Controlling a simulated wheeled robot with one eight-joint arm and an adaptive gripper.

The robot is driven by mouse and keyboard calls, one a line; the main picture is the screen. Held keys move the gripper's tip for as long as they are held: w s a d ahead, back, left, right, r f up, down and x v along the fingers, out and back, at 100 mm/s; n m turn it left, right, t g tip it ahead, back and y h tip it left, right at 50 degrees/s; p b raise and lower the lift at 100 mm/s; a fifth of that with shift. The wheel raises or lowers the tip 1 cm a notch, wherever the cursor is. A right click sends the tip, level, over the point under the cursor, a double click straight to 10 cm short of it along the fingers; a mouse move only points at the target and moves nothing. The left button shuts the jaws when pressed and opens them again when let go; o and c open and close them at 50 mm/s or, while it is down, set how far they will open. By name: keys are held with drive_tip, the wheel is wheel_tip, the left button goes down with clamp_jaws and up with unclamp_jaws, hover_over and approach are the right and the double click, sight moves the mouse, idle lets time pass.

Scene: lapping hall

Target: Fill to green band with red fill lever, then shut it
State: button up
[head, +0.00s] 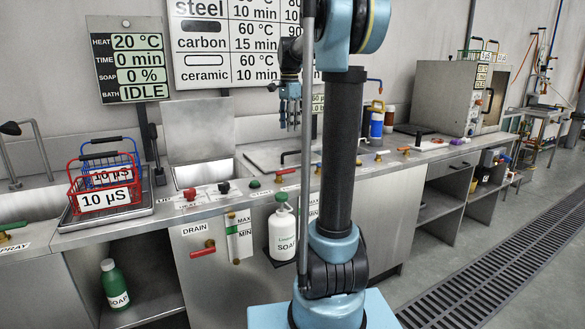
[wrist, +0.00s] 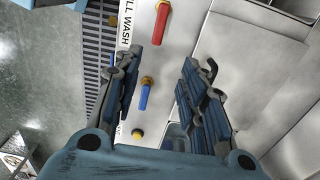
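A red lever (wrist: 161,22) on a yellow base shows in the wrist view beside a label ending "LL WASH". In the head view a red lever (head: 286,172) lies on the counter edge right of the green knob; I cannot tell if both are the same one. The level gauge (head: 231,230) on the cabinet front has MAX and MIN marks and a green band; its liquid level is too small to read. My gripper (head: 290,118) hangs above the counter. Its fingers (wrist: 155,95) are apart and empty, not touching the lever.
A blue lever (wrist: 145,93) and a yellow knob (wrist: 137,134) sit near the fingers. The red drain lever (head: 203,248) is below the counter. A white soap bottle (head: 282,230) stands by the gauge. Wire baskets (head: 103,185) stand left. The display (head: 131,62) reads 20 °C, IDLE.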

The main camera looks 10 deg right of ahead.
sight(286, 172)
wheel_tip(286, 172, down, 17)
drive_tip(key=shift+f, duration=0.15)
idle(0.5)
